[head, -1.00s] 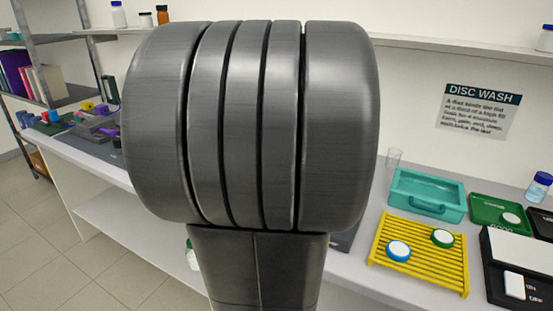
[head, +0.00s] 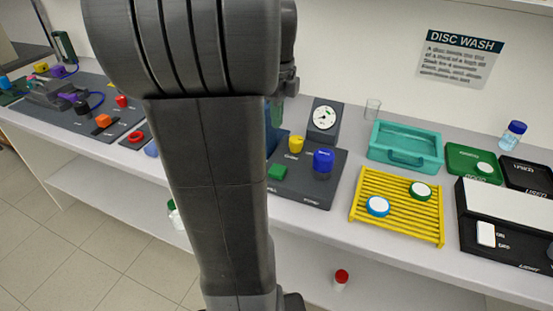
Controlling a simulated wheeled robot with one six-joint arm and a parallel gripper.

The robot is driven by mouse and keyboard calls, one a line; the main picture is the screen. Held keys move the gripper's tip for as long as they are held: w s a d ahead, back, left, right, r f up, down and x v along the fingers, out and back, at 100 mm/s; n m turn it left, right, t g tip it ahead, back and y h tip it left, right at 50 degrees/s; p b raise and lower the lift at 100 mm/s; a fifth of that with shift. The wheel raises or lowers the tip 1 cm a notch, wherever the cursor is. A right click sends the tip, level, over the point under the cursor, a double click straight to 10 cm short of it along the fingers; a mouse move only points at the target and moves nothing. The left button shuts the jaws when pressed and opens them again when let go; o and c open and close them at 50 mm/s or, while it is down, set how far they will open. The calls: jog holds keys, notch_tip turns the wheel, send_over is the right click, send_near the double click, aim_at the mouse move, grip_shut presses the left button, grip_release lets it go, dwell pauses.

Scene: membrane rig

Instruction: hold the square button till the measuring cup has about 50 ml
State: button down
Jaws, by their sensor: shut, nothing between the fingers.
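A dark panel (head: 300,193) lies on the bench just right of my arm. It carries a square-looking green button (head: 277,172), a yellow knob (head: 296,144) and a blue-topped cylinder (head: 322,163). A dial gauge (head: 324,118) stands behind them. A greenish see-through vessel (head: 277,109) shows partly past my arm; I cannot tell whether it is the measuring cup, and no liquid level or marks can be read. A small clear glass (head: 372,109) stands farther right at the back. My gripper is hidden behind my arm, so its place relative to the button cannot be seen.
A teal tray (head: 403,160), a yellow rack (head: 377,226) with two discs, green and black trays, and a black-and-white switch box (head: 484,233) fill the right bench. Another panel (head: 62,108) with coloured controls is at left. My arm blocks the middle.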

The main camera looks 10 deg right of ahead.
aim_at(278, 172)
notch_tip(278, 172, down, 14)
jog(key=shift+r, duration=0.15)
dwell(0.5)
